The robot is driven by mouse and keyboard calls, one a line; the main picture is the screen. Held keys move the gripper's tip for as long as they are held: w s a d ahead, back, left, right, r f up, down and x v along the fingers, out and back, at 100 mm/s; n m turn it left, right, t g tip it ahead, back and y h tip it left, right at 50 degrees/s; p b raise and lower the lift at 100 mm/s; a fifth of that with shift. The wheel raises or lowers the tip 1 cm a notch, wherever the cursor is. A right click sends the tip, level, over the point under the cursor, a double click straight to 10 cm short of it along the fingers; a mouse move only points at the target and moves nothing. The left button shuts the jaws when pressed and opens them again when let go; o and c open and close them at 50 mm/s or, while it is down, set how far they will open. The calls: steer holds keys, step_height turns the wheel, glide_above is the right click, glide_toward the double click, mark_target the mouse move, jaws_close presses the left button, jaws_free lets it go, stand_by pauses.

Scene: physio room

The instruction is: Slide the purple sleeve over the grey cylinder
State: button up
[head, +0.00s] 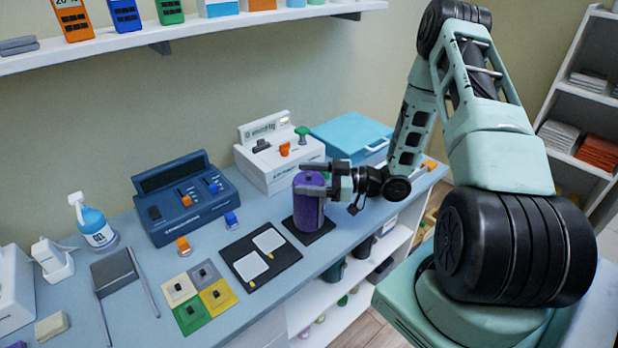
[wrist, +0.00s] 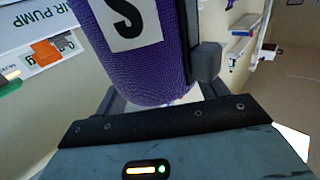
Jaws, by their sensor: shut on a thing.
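The purple sleeve (head: 307,212) is upright above a dark square mat (head: 323,233) near the counter's front edge. My gripper (head: 315,181) is shut on the sleeve near its upper part, with the arm reaching in from the right. In the wrist view the sleeve (wrist: 170,72) fills the upper middle and shows a white label with a black S. I cannot make out the grey cylinder in either view; the sleeve may hide it. I cannot tell whether the sleeve is around it or whether its lower edge touches the mat.
A white air pump box (head: 278,152) stands close behind the sleeve, with a blue lidded case (head: 350,135) to its right. A black tray with two white pads (head: 240,262) lies just left of the mat. A dark blue device (head: 185,200) stands farther left. A wall shelf (head: 200,45) hangs above.

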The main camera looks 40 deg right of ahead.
steer(key=o, duration=1.6)
steer(key=shift+c, duration=0.2)
steer(key=shift+s+d+f, duration=0.1)
steer(key=shift+s+d, duration=0.15)
steer(key=shift+d, duration=0.05)
steer(key=b+v, duration=0.5)
steer(key=v, duration=1.1)
steer(key=shift+s+d, duration=0.2)
steer(key=shift+s, duration=0.05)
